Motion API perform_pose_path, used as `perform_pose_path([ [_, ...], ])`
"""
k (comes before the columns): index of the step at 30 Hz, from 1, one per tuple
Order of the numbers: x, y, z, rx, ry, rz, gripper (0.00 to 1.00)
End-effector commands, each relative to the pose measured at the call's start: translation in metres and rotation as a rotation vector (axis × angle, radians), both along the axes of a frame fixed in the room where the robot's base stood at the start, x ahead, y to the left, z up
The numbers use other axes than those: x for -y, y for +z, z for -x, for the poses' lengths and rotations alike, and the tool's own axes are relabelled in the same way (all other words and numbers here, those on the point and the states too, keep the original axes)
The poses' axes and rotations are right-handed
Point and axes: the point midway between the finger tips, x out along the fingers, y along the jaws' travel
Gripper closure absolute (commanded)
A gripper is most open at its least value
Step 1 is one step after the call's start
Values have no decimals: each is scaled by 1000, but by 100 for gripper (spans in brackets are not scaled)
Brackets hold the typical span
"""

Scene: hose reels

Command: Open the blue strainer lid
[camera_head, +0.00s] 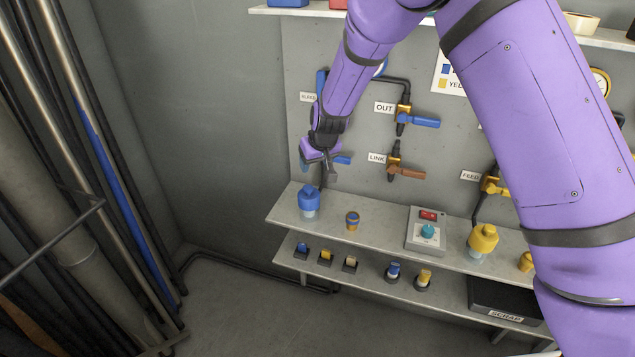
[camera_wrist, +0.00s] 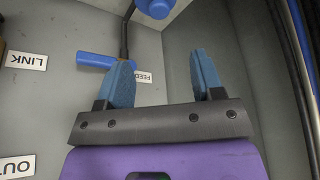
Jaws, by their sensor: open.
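The blue strainer lid (camera_head: 309,193) is a blue cap with a raised knob on a pale, see-through body. It sits upright at the left end of the upper shelf. A round blue part, apparently this lid (camera_wrist: 157,6), is cut off by the top edge of the wrist view. My gripper (camera_head: 319,174) is above and slightly right of the lid, near the wall panel. Its blue fingers (camera_wrist: 163,65) are apart with nothing between them. The lid appears clear of the fingers. My wrist hides part of the valve and pipe behind.
A blue valve handle (camera_wrist: 93,60) is close to my fingers. The OUT valve (camera_head: 424,122) and brown LINK handle (camera_head: 405,172) stick out to the right. A yellow-blue fitting (camera_head: 352,220), grey box (camera_head: 426,232) and yellow strainer (camera_head: 482,239) share the upper shelf (camera_head: 385,236).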

Motion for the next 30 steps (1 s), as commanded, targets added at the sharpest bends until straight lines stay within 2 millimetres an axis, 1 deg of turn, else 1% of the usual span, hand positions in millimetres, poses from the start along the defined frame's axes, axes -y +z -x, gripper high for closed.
perform_pose_path([
  [1,-5,-10,-1,1,6,6,39],
  [3,-9,-18,-2,2,11,10,39],
  [11,-13,-38,-9,3,14,14,39],
  [18,-19,-76,-23,2,13,14,39],
  [24,-25,-104,-33,3,14,13,39],
  [30,-28,-119,-39,4,13,13,39],
])
